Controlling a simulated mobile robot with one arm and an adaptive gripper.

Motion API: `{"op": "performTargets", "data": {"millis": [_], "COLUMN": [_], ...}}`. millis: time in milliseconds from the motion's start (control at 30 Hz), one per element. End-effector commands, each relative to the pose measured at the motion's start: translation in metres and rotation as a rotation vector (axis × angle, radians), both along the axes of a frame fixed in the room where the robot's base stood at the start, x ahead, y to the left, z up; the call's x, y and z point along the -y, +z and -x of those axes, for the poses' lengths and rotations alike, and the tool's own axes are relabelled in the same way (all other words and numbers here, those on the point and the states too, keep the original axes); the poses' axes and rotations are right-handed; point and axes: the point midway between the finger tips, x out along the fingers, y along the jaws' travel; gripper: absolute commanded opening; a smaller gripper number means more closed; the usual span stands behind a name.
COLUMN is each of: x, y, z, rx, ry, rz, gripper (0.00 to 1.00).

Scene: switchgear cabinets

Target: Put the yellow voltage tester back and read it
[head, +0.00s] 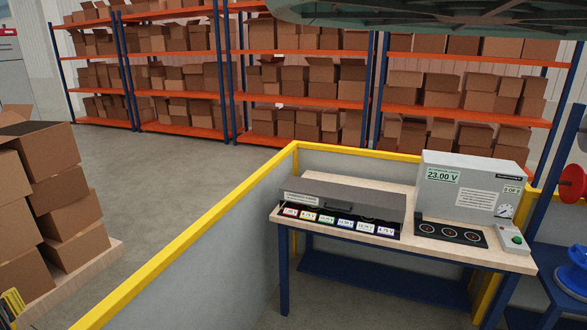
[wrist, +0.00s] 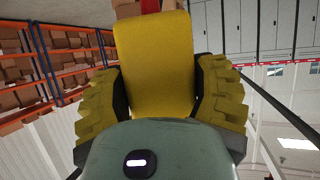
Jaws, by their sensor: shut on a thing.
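The yellow voltage tester (wrist: 154,48) fills the middle of the wrist view as a plain yellow block, with a bit of red at its far end. My gripper (wrist: 160,90) is shut on it, with a ridged yellow finger on each side. The tester's display does not show, so no reading is visible. My gripper does not show clearly in the head view. There a wooden-topped workbench (head: 400,180) carries a grey test unit (head: 470,190) with a display showing 23.00 V. A black panel (head: 449,233) with several round spots lies before it.
A grey case (head: 345,203) with a row of coloured voltage labels sits on the bench's left. A green button box (head: 514,239) is at its right. Yellow-topped low walls (head: 200,228) border the bench. Stacked cartons (head: 60,190) stand left; shelving (head: 300,100) lines the back. Open floor lies between.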

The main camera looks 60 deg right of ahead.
Motion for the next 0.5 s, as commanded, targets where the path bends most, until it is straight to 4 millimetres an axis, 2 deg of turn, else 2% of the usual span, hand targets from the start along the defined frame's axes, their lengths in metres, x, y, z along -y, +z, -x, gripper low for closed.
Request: {"op": "performTargets", "data": {"millis": [33,200,333,500], "x": [0.000,0.000,0.000,0.000], "y": [0.027,0.056,0.067,0.070], "z": [0.000,0.000,0.000,0.000], "rx": [0.003,0.002,0.002,0.002], "ry": [0.000,0.000,0.000,0.000], "rz": [0.000,0.000,0.000,0.000], "gripper": [0.20,0.20,0.20,0.20]}}
